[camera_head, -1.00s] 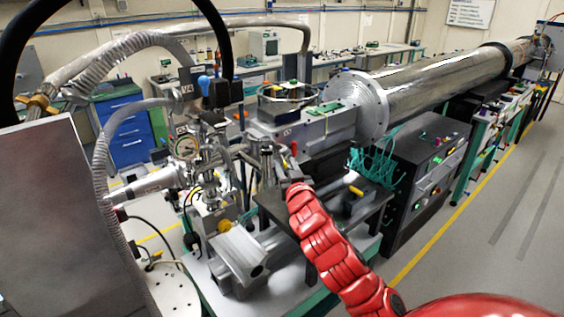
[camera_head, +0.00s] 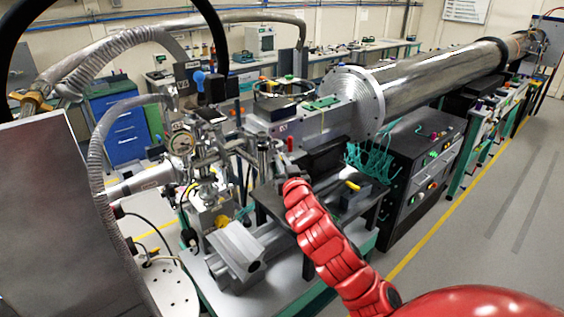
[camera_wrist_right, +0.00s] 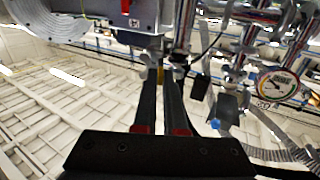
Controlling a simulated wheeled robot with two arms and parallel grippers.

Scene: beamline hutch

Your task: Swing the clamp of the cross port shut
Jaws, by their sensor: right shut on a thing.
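The cross port (camera_head: 264,157) is a chrome vacuum fitting with several arms, left of the silver box in the head view. In the wrist view its chrome tubes (camera_wrist_right: 184,25) stand at the top. My right gripper (camera_head: 284,167) is beside the port, its dark body to the right of it. In the wrist view my right gripper (camera_wrist_right: 161,72) has its two dark fingers close together, their tips at a small metal part just below the chrome tubes. That part looks like the clamp, but the fingertips hide most of it and its swing angle cannot be told. My left gripper is not in view.
A pressure gauge (camera_head: 182,144) and a ribbed hose (camera_head: 101,145) stand left of the port. The silver beam pipe (camera_head: 430,82) runs back to the right. A grey block (camera_head: 236,256) lies on the bench in front. The floor at right is clear.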

